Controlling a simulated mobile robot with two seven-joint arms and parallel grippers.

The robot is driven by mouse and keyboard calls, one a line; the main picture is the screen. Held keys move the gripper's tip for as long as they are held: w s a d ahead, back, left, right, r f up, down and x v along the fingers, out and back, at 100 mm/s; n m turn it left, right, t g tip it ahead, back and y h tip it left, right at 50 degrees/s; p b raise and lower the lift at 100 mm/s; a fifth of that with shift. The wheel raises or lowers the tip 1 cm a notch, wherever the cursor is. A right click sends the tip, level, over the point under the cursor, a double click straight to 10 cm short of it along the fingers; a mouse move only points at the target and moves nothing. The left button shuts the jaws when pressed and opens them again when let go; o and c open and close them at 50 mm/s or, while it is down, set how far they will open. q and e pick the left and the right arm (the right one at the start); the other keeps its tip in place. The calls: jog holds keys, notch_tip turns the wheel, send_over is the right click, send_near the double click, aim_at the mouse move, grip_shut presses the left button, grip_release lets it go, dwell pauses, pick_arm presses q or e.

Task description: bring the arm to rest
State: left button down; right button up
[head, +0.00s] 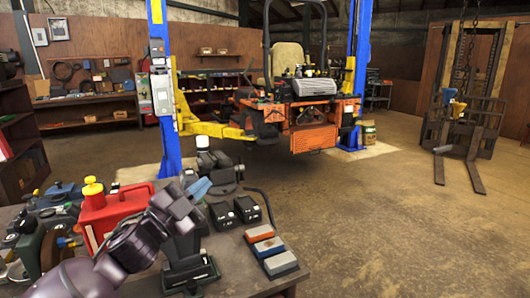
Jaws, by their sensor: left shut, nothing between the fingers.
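My left arm comes in from the lower left over the workbench (228,284). Its dark wrist bends down to my left gripper (192,278), which is shut and empty, low at the bench's front part. The gripper is beside the red fuel can (105,216) and left of the sanding-block-like pieces (268,247). Whether it touches the bench top cannot be told. My right gripper is not in view.
Black battery-like packs (222,214), a dark device with a blue part (198,188) and cluttered tools (38,238) crowd the bench. Beyond, an orange mower (312,138) hangs raised between blue lift posts (163,100). A forklift mast (478,85) stands right. The middle floor is clear.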

pick_arm(q)
jog(key=s+a+f+n+y, duration=0.2)
jog(key=a+f+n+y, duration=0.15)
jog(key=f, duration=0.45)
jog(key=s+a+f+n+y, duration=0.25)
jog(key=f+n, duration=0.25)
jog(key=f, duration=0.3)
jog(key=s+a+f+n+y, duration=0.2)
jog(key=a+f+n+y, duration=0.15)
jog(key=f, duration=0.45)
jog(key=s+a+f+n+g+y, duration=0.2)
jog(key=s+f+n, duration=0.1)
jog(key=s+f, duration=0.6)
jog(key=s+a+f+n+g+y, duration=0.3)
jog(key=s+f, duration=0.6)
jog(key=s, duration=0.3)
jog(key=shift+f, duration=0.15)
